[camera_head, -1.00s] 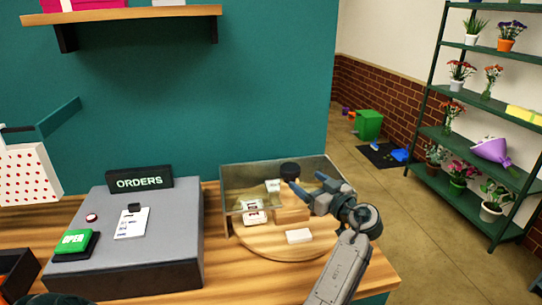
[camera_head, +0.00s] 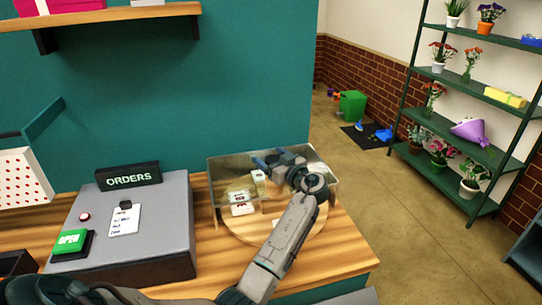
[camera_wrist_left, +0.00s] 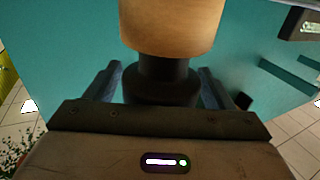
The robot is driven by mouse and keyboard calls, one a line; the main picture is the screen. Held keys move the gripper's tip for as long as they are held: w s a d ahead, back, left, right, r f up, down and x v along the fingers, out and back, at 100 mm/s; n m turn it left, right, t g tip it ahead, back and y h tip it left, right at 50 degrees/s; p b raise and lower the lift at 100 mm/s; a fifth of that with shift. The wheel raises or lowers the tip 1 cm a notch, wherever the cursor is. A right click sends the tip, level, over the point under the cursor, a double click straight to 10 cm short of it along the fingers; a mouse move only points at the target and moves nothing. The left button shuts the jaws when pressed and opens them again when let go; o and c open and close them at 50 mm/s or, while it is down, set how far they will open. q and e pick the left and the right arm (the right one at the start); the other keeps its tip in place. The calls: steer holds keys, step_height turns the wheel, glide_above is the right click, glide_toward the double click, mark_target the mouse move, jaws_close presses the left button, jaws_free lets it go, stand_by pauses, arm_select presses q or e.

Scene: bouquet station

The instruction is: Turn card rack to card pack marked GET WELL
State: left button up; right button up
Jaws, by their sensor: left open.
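The card rack (camera_head: 228,226) is a round wooden turntable on the counter, with small white card packs around a wooden middle block. One pack with red marks (camera_head: 241,208) faces the front left, another (camera_head: 258,177) stands behind it, and a third white one is partly covered by my arm. Their lettering is too small to read. My left gripper (camera_head: 263,159) is open over the rack's top. In the left wrist view a black knob (camera_wrist_left: 163,88) on a wooden post (camera_wrist_left: 172,25) lies between its open fingers, with gaps at both sides. My right gripper is not in view.
A clear panel (camera_head: 228,170) stands around the rack's back. A grey box (camera_head: 150,222) with an ORDERS sign (camera_head: 128,176) and a green OPEN sign (camera_head: 70,242) is to the left. A teal wall rises behind. A plant shelf (camera_head: 455,120) stands off right.

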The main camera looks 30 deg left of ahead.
arm_select(q)
steer(key=shift+c, duration=0.9)
steer(key=c, duration=1.2)
steer(key=shift+f, duration=0.1)
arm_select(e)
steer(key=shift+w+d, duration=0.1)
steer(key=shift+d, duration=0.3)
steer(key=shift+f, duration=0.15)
